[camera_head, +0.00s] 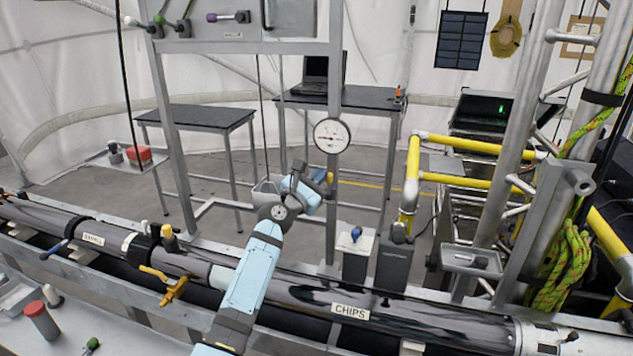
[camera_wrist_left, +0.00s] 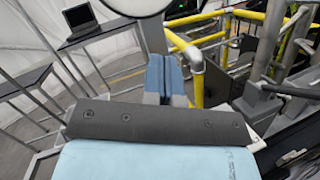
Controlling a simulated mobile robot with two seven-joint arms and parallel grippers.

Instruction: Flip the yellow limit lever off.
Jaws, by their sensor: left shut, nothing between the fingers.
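My left arm rises from the bottom centre of the head view, and its gripper (camera_head: 322,182) is up in front of the grey frame post, just below the round gauge. In the left wrist view the two light-blue fingers (camera_wrist_left: 165,78) are together with nothing between them. A small yellow-orange piece (camera_head: 330,177) shows at the gripper in the head view; I cannot tell whether it is the limit lever's tip. A yellow-brass handle (camera_head: 174,290) sits on the dark pipe at left, apart from the gripper. No lever is clearly readable as the limit lever. My right gripper is out of view.
The white gauge (camera_head: 332,136) is on the post close above the gripper. A long dark pipe (camera_head: 290,290) labelled CHIPS crosses the front. Yellow rails (camera_head: 411,172) stand to the right. A lever panel (camera_head: 235,30) is at upper left. Tables with a laptop (camera_head: 322,72) stand behind.

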